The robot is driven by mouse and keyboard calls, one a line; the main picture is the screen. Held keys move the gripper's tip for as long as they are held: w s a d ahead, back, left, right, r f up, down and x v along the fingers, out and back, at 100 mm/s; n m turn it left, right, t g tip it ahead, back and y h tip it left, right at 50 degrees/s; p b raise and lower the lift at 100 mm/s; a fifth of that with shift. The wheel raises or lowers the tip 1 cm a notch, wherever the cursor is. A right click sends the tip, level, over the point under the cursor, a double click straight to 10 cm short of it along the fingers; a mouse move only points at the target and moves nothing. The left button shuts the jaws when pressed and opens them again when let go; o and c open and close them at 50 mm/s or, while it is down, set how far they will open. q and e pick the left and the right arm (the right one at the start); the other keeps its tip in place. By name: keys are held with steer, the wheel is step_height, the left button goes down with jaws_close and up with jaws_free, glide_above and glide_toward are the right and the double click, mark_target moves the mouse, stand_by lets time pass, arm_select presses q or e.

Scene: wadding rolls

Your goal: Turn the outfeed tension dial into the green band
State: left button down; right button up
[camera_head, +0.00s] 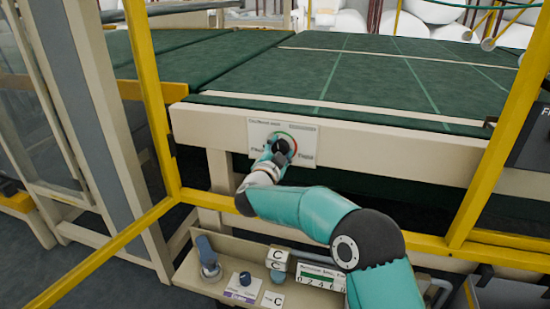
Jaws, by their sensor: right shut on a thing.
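The outfeed tension dial sits on a white plate (305,148) fixed to the cream front beam of the machine. The plate has small print and a coloured arc around the dial, with green and red showing at the upper right. My right gripper (279,148) reaches up to the plate and is shut on the dial's dark knob. The gripper hides most of the knob and the lower left of the scale, so I cannot tell where the pointer stands. My left gripper is not in view.
A yellow guard frame (152,95) stands left of the plate, and its low yellow rail (400,240) runs under my right arm. A cream shelf (225,290) below holds knobs, label cards and a counter (320,277). Green conveyor beds (350,75) lie behind the beam.

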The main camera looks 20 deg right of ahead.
steer(key=shift+f+m+b, duration=0.2)
steer(key=shift+m+b, duration=0.4)
steer(key=shift+m, duration=0.2)
steer(key=shift+f+m+b, duration=0.15)
steer(key=shift+m+b, duration=0.4)
steer(key=shift+m, duration=0.25)
steer(key=shift+a, duration=0.1)
steer(key=shift+w+r, duration=0.1)
steer(key=o, duration=1.2)
steer(key=shift+w, duration=0.15)
